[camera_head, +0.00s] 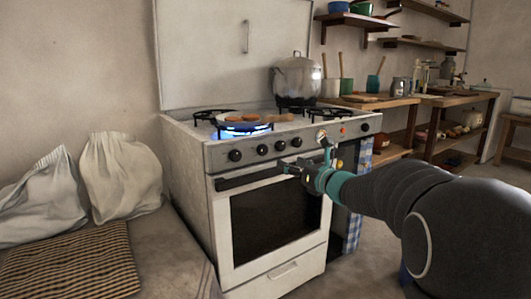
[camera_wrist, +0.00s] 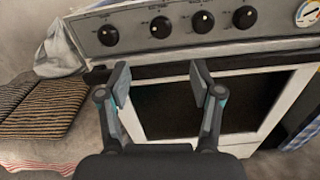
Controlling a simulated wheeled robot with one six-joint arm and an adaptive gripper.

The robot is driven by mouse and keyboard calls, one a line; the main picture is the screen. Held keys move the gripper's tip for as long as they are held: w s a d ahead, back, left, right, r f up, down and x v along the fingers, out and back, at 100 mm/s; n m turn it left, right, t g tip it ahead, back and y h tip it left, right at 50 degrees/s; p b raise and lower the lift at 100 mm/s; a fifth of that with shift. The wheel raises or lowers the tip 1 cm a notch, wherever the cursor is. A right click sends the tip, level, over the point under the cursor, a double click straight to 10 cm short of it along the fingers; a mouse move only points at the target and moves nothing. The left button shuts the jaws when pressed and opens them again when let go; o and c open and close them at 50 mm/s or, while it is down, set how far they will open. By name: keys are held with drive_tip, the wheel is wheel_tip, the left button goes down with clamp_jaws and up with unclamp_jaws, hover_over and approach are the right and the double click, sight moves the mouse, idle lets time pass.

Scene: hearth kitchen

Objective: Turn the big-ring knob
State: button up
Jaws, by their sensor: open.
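The stove's front panel (camera_head: 250,157) carries a row of black knobs. They show in the wrist view as a left end knob (camera_wrist: 108,35), a second knob (camera_wrist: 161,27), a third knob (camera_wrist: 203,22) and a fourth knob (camera_wrist: 245,17). I cannot tell which one is the big-ring knob; no readable label shows. Blue flame (camera_head: 243,131) burns under a pan at the front left burner. My gripper (camera_wrist: 160,78) is open and empty, its fingers apart in front of the oven door's top, below the knobs. In the head view, my gripper (camera_head: 288,169) is partly hidden by its own wrist.
A round gauge (camera_wrist: 307,13) sits right of the knobs. The oven handle (camera_head: 245,179) runs below the panel. A large pot (camera_head: 297,78) stands at the stove's back right. A cushioned bench with sacks (camera_head: 120,175) stands left. Shelves and a worktop are at the right.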

sight(264, 151)
drive_tip(key=p+x, duration=0.2)
drive_tip(key=x, duration=1.1)
drive_tip(key=shift+w+a, duration=0.2)
drive_tip(key=shift+w, duration=0.15)
drive_tip(key=c, duration=1.1)
drive_tip(key=shift+c, duration=0.2)
